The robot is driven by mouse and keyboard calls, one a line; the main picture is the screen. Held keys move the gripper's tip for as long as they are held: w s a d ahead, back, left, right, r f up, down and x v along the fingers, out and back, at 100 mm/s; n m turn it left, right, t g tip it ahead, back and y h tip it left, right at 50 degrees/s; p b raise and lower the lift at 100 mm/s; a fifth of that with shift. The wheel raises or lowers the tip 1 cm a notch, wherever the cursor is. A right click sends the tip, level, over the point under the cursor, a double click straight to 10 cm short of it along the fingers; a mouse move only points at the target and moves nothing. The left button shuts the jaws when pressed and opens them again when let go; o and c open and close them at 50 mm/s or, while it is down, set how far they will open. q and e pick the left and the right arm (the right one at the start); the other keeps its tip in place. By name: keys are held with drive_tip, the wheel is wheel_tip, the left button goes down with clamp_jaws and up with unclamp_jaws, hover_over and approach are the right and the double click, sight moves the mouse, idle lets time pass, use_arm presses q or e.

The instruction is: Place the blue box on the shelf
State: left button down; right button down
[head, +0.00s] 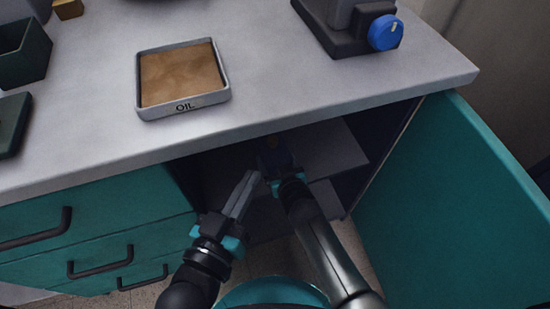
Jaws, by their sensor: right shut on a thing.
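A dark blue box (275,158) is at the mouth of the open cupboard under the counter, small and in shadow. My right gripper (278,168) is shut on it, and the gripper's fingers are hard to make out. Grey shelf boards (335,150) show inside the cupboard, behind and to the right of the box. I cannot tell whether the box touches a shelf. My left gripper (246,186) is just left of and below the box, its two long grey fingers close together. I cannot tell whether they are fully shut or touch the box.
The teal cupboard door (455,210) stands open on the right. Teal drawers (100,230) with black handles are on the left. On the grey counter (290,85) are an oil tray (183,78), a machine with a blue knob (385,33) and dark green containers (22,55).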

drive_tip(key=shift+f, duration=0.1)
unclamp_jaws()
drive_tip(key=shift+s, duration=0.1)
